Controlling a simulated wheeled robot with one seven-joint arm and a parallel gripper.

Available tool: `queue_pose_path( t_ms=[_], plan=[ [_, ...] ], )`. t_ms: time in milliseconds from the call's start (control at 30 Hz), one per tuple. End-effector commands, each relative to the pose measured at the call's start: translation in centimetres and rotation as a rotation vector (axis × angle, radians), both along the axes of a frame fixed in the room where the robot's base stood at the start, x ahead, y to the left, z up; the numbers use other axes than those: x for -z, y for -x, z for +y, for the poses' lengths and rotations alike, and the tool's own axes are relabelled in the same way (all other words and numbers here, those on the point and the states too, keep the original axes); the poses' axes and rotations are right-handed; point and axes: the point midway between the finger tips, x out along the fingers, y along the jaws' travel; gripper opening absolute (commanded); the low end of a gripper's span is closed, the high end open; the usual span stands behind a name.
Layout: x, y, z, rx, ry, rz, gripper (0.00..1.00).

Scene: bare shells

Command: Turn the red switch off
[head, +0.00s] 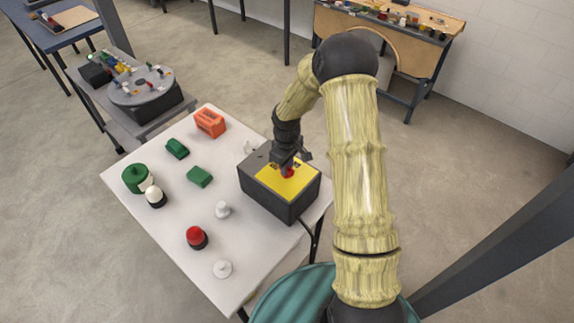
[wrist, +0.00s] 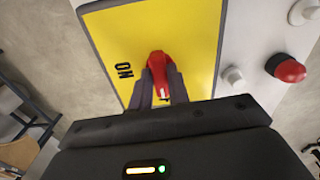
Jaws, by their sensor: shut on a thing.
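The red switch (head: 288,172) sits on the yellow top of a dark box (head: 276,202) at the right side of the white table. In the wrist view the red switch (wrist: 160,62) stands on the yellow panel (wrist: 196,40), its handle running roughly up and down the picture. A black ON label (wrist: 124,71) shows upside down to its left. My gripper (head: 289,163) reaches down from above the box. In the wrist view the two fingers of my gripper (wrist: 162,84) are shut on the red switch, one on each side. The fingers hide part of the handle and the lower panel.
The white table (head: 185,235) also bears an orange block (head: 210,122), green pieces (head: 199,176), a red-topped button (head: 196,237) and pale knobs (head: 222,210). A grey stand with a round tray (head: 140,92) is at the upper left. A workbench (head: 420,55) stands at the back.

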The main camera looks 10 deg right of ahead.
Motion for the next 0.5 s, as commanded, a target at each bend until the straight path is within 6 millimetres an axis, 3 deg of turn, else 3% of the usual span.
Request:
queue_pose_path(
  t_ms=[33, 67, 133, 500],
  plan=[
    [-0.02, -0.01, 0.00, -0.003, 0.001, -0.001, 0.00],
    [-0.02, -0.01, 0.00, -0.003, 0.001, -0.001, 0.23],
    [-0.02, -0.01, 0.00, -0.002, 0.001, -0.001, 0.37],
    [-0.29, -0.05, -0.01, 0.001, 0.000, -0.001, 0.38]
  ],
)
